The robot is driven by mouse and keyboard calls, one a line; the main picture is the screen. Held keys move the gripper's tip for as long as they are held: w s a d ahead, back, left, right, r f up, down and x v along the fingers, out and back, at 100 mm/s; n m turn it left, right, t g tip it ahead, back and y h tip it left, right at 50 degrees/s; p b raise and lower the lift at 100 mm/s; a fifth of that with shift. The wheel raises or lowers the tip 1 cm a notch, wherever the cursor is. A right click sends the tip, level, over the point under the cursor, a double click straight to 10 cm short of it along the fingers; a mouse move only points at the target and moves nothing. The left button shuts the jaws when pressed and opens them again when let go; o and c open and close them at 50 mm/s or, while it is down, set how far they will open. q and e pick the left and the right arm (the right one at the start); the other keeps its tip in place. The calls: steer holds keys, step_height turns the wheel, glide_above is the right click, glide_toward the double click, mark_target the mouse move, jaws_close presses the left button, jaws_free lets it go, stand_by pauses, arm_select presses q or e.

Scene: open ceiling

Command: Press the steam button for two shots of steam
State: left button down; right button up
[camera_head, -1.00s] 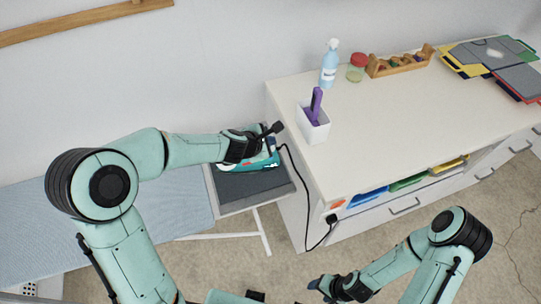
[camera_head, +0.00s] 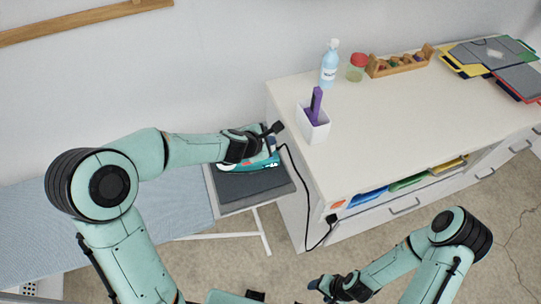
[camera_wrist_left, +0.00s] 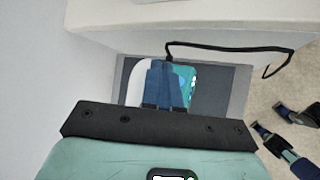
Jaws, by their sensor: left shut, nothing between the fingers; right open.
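A teal and white steam iron (camera_head: 262,163) rests on the dark grey pad (camera_head: 250,185) at the end of the ironing board. It also shows in the left wrist view (camera_wrist_left: 186,80), with its black cord running off to the right. My left gripper (camera_head: 272,138) is shut and empty, right over the iron. In the left wrist view its blue fingers (camera_wrist_left: 165,84) cover the middle of the iron. The steam button is hidden, and I cannot tell whether the fingers touch it. My right gripper (camera_head: 322,287) is open and empty, low in the head view, away from the iron.
The black cord (camera_head: 308,205) hangs along the cabinet side. The blue ironing board (camera_head: 100,195) extends left.

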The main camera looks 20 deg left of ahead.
stand_by(0.8)
arm_select(q)
step_height(320, 180, up, 4)
steer(key=p, duration=0.3)
arm_select(e)
steer(key=w+r, duration=0.4)
steer(key=shift+w, duration=0.15)
arm_select(q)
steer(key=shift+f, duration=0.1)
arm_select(e)
steer(key=shift+s+f, duration=0.1)
steer(key=shift+s, duration=0.1)
arm_select(q)
step_height(320, 180, down, 8)
steer(key=b, duration=0.5)
steer(key=shift+s+b, duration=0.1)
steer(key=shift+b, duration=0.25)
steer(key=shift+f+b, duration=0.4)
steer(key=shift+b, duration=0.05)
arm_select(e)
steer(key=s+f, duration=0.7)
steer(key=f, duration=0.1)
steer(key=shift+f, duration=0.2)
arm_select(q)
steer(key=shift+f+b, duration=0.35)
steer(key=shift+f, duration=0.05)
arm_select(e)
steer(key=shift+s+f, duration=0.2)
steer(key=shift+f, duration=0.2)
